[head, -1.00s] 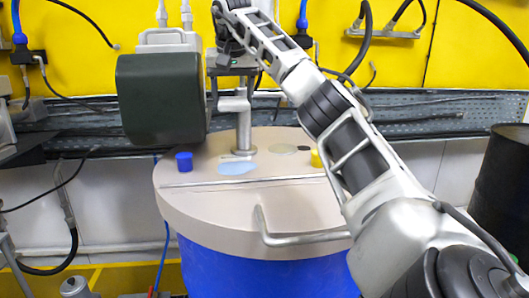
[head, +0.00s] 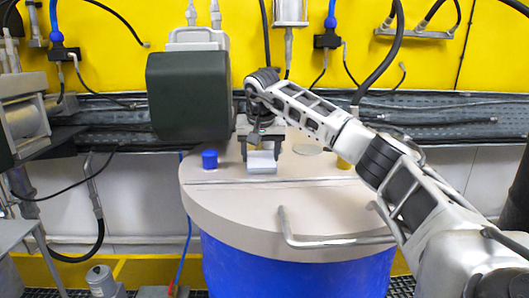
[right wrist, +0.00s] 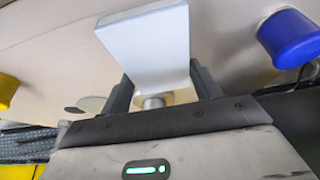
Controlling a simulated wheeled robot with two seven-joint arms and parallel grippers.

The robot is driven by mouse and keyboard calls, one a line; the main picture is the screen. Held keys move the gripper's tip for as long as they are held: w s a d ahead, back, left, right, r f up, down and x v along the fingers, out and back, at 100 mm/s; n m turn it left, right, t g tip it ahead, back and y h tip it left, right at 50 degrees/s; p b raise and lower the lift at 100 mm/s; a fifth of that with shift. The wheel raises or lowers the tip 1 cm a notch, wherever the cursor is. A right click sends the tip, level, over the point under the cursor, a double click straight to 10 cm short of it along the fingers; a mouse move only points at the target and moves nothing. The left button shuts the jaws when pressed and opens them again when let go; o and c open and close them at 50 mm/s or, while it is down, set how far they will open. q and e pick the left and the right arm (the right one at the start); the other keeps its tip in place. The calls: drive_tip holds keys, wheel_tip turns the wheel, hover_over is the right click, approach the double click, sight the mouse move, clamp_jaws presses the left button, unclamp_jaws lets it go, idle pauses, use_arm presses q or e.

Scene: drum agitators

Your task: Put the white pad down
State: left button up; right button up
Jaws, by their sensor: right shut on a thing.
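The white pad (head: 262,163) is a small block over the beige drum lid (head: 225,205), right of the blue cap. My right gripper (head: 260,146) points down and is shut on it. In the right wrist view the white pad (right wrist: 150,45) sits between the two dark fingers of my right gripper (right wrist: 163,78). The pad looks at or just above the lid; I cannot tell whether it touches. The light blue spot seen earlier on the lid is hidden. My left gripper is not in view.
A dark green motor housing (head: 190,97) stands close left of my right gripper. A blue cap (head: 210,159) and a yellow cap (head: 344,163) sit on the lid. A bent metal handle (head: 335,242) is at its front. The lid's front part is clear.

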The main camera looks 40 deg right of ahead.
sight(261, 164)
drive_tip(key=shift+f, duration=0.1)
drive_tip(key=o, duration=0.9)
drive_tip(key=shift+o, duration=0.2)
drive_tip(key=v, duration=1.2)
drive_tip(key=shift+b, duration=0.35)
